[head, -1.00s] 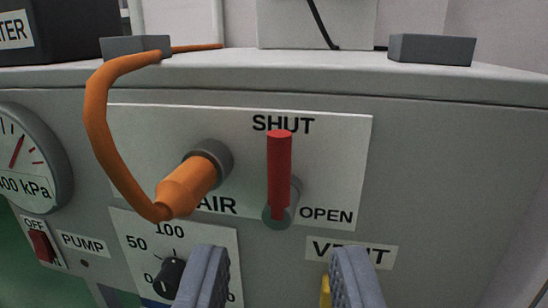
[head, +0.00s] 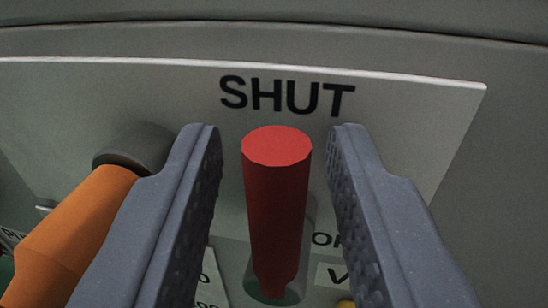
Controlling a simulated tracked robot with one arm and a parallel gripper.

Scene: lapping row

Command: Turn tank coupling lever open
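The red coupling lever (head: 276,205) stands upright, its top end just below the word SHUT on the white label plate (head: 430,125). Its lower end sits on a round green-grey pivot. My gripper (head: 276,145) is open, with one grey finger on each side of the lever. A gap shows between the lever and each finger, so neither appears to touch it. The OPEN marking at lower right is mostly hidden behind the right finger.
The orange hose fitting (head: 72,238) and its dark grey socket (head: 137,148) are close on the left, beside my left finger. A VENT label is partly hidden at lower right. The panel right of the plate is bare.

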